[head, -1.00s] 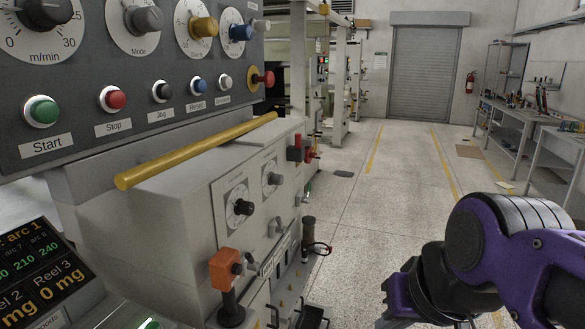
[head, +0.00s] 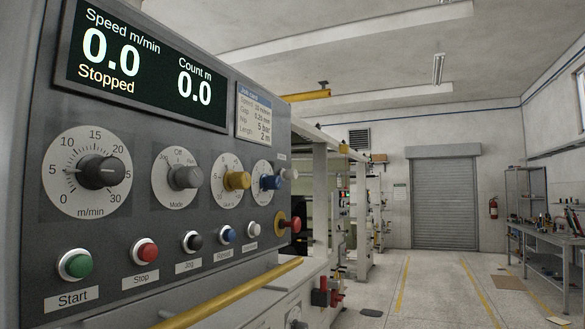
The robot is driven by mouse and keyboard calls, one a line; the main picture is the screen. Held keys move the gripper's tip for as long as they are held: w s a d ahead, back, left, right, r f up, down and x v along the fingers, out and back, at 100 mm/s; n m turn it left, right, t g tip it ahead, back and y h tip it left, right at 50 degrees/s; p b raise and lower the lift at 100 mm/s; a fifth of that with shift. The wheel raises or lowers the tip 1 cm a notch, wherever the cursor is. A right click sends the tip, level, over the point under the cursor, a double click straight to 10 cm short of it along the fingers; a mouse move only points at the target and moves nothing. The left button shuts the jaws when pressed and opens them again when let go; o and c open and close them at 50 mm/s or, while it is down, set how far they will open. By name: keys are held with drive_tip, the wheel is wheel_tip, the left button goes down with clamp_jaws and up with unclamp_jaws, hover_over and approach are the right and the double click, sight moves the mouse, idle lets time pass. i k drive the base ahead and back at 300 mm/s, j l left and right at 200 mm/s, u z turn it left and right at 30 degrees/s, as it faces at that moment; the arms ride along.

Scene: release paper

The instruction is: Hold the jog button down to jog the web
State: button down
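The jog button (head: 193,241) is a black push button in a metal ring, labelled "Jog". It sits on the grey control panel (head: 150,228) at the left, between the red stop button (head: 145,251) and the blue reset button (head: 227,234). The green start button (head: 76,264) is further left. A grey mode knob (head: 184,177) with Jog, Off and Run marks is above the jog button. The display (head: 140,65) reads speed 0.0 m/min, "Stopped" and count 0.0 m. The web cannot be made out. My gripper is out of view.
A yellow bar (head: 232,292) runs along the machine below the buttons. A red mushroom button (head: 291,224) sticks out at the panel's right end. A workbench (head: 550,250) stands at the far right. The floor aisle towards the shutter door (head: 443,203) is clear.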

sight(195, 243)
drive_tip(key=j+u, duration=0.1)
drive_tip(key=u, duration=0.8)
drive_tip(key=i+j+u, duration=0.1)
drive_tip(key=u, duration=0.35)
